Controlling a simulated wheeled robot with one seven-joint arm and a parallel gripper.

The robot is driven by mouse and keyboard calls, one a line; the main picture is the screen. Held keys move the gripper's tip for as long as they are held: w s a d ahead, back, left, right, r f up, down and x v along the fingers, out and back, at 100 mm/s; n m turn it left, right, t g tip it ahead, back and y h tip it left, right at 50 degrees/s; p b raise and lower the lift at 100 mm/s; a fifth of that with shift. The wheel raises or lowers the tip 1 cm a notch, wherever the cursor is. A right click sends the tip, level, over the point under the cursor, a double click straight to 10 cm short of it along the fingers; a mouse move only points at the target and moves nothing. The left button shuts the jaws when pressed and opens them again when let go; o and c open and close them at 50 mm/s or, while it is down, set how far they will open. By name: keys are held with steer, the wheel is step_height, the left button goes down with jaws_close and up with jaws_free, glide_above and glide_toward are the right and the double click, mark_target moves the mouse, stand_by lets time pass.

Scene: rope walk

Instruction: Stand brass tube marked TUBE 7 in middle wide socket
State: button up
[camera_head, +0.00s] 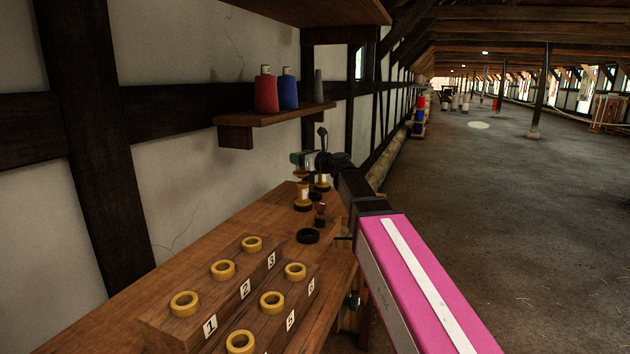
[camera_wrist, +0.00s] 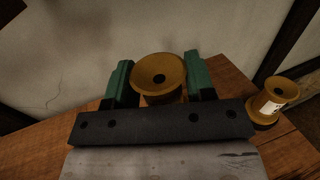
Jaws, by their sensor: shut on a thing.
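My gripper (camera_head: 303,160) is at the far end of the bench. In the wrist view, its green fingers (camera_wrist: 160,85) are shut on a brass tube (camera_wrist: 158,72), whose flared rim and dark centre hole face the camera. Its marking cannot be read. In the head view, brass tubes with pale labels (camera_head: 303,193) show below and beside the jaws; I cannot tell clearly which is held. Two wooden blocks with yellow-rimmed sockets stand nearer. The left block (camera_head: 225,290) is numbered 1, 2 (camera_head: 223,269) and 3; the right block shows 5 (camera_head: 272,302) and 6. All visible sockets look empty.
A second brass tube (camera_wrist: 275,98) with a white label stands on a dark base at right in the wrist view. A black ring (camera_head: 308,236) lies between blocks and tubes. A wall shelf (camera_head: 270,116) holds red and blue spools. The wall runs along the bench's left.

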steer(key=shift+w+d+f, duration=0.75)
steer(key=shift+w+f, duration=0.3)
steer(key=shift+f, duration=0.4)
steer(key=shift+w+d+f, duration=0.7)
steer(key=shift+w+f, duration=0.3)
steer(key=shift+f, duration=0.4)
steer(key=shift+w+d+f, duration=0.75)
steer(key=shift+w+f, duration=0.3)
steer(key=shift+f, duration=0.4)
steer(key=shift+f, duration=0.65)
steer(key=o, duration=1.1)
steer(key=shift+o, duration=0.2)
steer(key=shift+r, duration=0.1)
